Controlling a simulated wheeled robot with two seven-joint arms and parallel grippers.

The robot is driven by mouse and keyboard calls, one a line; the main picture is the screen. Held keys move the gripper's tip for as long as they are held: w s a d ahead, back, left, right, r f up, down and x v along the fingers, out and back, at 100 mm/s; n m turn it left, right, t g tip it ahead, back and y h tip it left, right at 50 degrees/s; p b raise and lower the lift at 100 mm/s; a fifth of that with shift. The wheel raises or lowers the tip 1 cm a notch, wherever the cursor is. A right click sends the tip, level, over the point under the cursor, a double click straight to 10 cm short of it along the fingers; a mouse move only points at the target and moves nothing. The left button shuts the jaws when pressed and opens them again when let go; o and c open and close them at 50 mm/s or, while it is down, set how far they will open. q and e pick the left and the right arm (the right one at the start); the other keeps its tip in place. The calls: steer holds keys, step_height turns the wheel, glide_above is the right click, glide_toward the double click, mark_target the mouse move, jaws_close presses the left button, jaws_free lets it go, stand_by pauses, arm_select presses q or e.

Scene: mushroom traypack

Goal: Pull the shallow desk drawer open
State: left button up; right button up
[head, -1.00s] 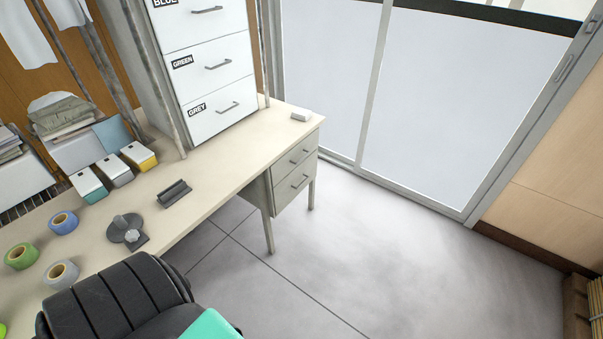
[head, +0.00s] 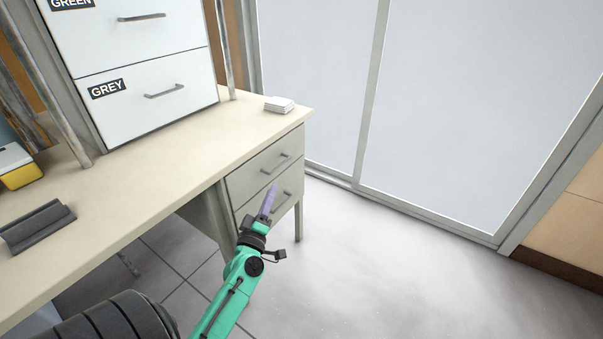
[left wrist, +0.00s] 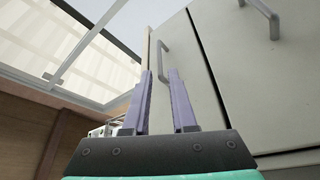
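The desk has two light grey drawers at its right end. The upper drawer (head: 250,179) looks like the shallow one and appears closed. Its bar handle (head: 276,165) is metal. My left gripper (head: 271,189) is in front of the drawers, its fingers pointing up toward that handle. In the left wrist view my left gripper (left wrist: 160,74) is open, with two purple fingers apart. The upper handle (left wrist: 163,58) lies just beyond the fingertips, roughly between them; contact cannot be told. My right gripper is not in view.
The lower drawer (head: 289,197) sits directly below, and its handle (left wrist: 263,12) shows in the left wrist view. A white cabinet (head: 190,70) stands on the beige desktop (head: 150,190). A small white stack (head: 279,104) lies near the desk corner. The floor right of the drawers is clear.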

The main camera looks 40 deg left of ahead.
mark_target(283, 163)
arm_select(q)
steer(key=x, duration=1.2)
steer(key=shift+w+r, duration=0.15)
steer(key=shift+w, duration=0.15)
jaws_close()
stand_by(0.6)
